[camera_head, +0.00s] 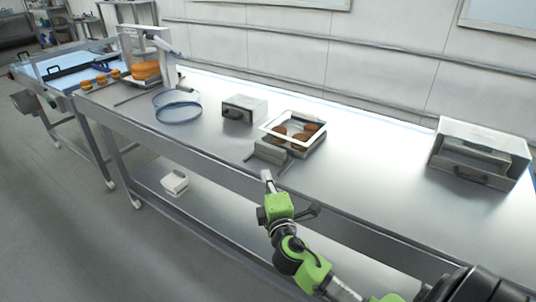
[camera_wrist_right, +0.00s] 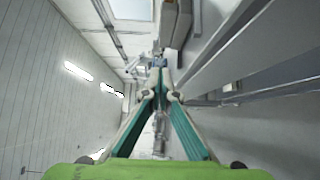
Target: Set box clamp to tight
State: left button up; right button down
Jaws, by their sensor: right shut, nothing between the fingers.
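A white-rimmed box (camera_head: 265,127) with several brown rounds (camera_head: 302,133) in it stands on the steel bench. A grey block with thin bars (camera_head: 270,152) sits against its front side near the bench edge; it looks like the box clamp, but I cannot tell its setting. My right gripper (camera_head: 267,176) is shut and empty, just in front of the bench edge and below the grey block, apart from it. In the right wrist view the fingertips (camera_wrist_right: 160,90) meet, with a grey-brown block (camera_wrist_right: 175,25) beyond them. My left gripper is not in view.
A small grey box with a handle (camera_head: 244,108) and a round clear-walled ring (camera_head: 177,106) stand to the left. A larger metal box (camera_head: 480,153) stands at right. The bench (camera_head: 375,165) between is clear. A lower shelf holds a white item (camera_head: 174,183).

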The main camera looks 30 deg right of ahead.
aim_at(279, 148)
jog(key=p+x, duration=0.1)
jog(key=x, duration=0.7)
jog(key=shift+w+d+r+p, duration=0.1)
jog(key=shift+w+p, duration=0.1)
jog(key=shift+p, duration=0.15)
jog(key=shift+w+d+p, duration=0.2)
jog(key=shift+d, duration=0.35)
jog(key=shift+w+d+p, duration=0.15)
jog(key=shift+w+d, duration=0.05)
jog(key=shift+d, duration=0.4)
jog(key=shift+w+d, duration=0.2)
jog(key=shift+d, duration=0.45)
jog(key=d, duration=0.1)
jog(key=w+d+b, duration=0.1)
jog(key=d, duration=0.1)
jog(key=w+d+b, duration=0.1)
jog(key=d, duration=0.1)
jog(key=shift+w+d+f, duration=0.1)
jog(key=shift+f, duration=0.1)
jog(key=shift+d+r, duration=0.1)
jog(key=shift+r, duration=0.1)
